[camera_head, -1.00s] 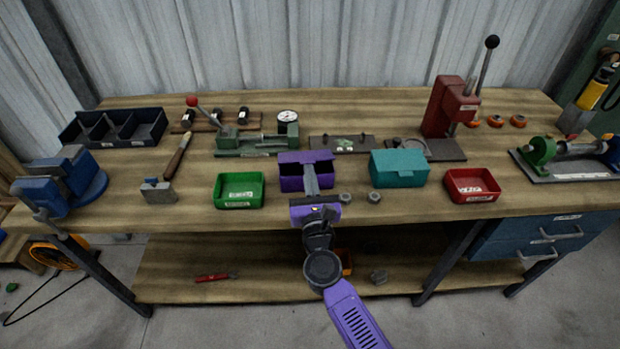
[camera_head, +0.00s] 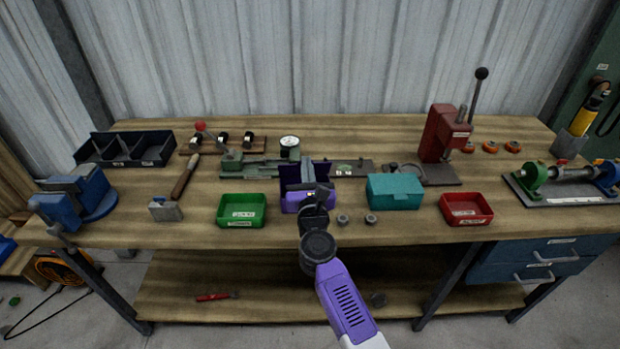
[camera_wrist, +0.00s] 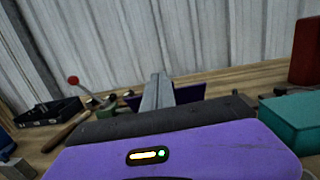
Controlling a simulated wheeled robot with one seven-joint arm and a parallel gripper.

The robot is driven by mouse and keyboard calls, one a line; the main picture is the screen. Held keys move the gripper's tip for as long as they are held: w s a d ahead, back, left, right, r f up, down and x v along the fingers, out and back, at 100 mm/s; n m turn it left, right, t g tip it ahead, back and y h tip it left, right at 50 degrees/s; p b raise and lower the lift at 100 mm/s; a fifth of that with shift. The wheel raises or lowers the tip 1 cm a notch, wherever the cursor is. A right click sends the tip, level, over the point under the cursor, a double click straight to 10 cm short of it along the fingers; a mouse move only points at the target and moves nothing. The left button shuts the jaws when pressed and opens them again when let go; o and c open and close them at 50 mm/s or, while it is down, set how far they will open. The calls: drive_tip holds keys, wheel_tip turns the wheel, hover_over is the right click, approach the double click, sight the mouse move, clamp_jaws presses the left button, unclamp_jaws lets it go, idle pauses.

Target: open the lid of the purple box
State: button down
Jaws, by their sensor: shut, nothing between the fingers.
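The purple box (camera_head: 290,206) stands near the front edge of the workbench in the head view. Its lid (camera_head: 322,172) stands raised, roughly upright, at the back of the box, with its dark inner side facing me. My gripper (camera_head: 308,168) is shut and empty, its fingers reaching over the box toward the lid. In the wrist view the closed fingers (camera_wrist: 159,88) point at the purple lid (camera_wrist: 190,93), which shows on both sides of them. I cannot tell whether the fingertips touch it. My wrist hides part of the box front and its inside.
A green tray (camera_head: 241,222) stands left of the box. A closed teal box (camera_head: 394,203) and a red tray (camera_head: 466,221) stand to the right. Two small metal parts (camera_head: 343,220) lie right beside the purple box. A green fixture (camera_head: 240,168) stands behind.

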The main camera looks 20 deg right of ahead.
drive_tip(key=shift+w+d+r, duration=0.15)
drive_tip(key=shift+w+r, duration=0.3)
drive_tip(key=shift+w, duration=0.15)
drive_tip(key=shift+s+f, duration=0.1)
idle(1.0)
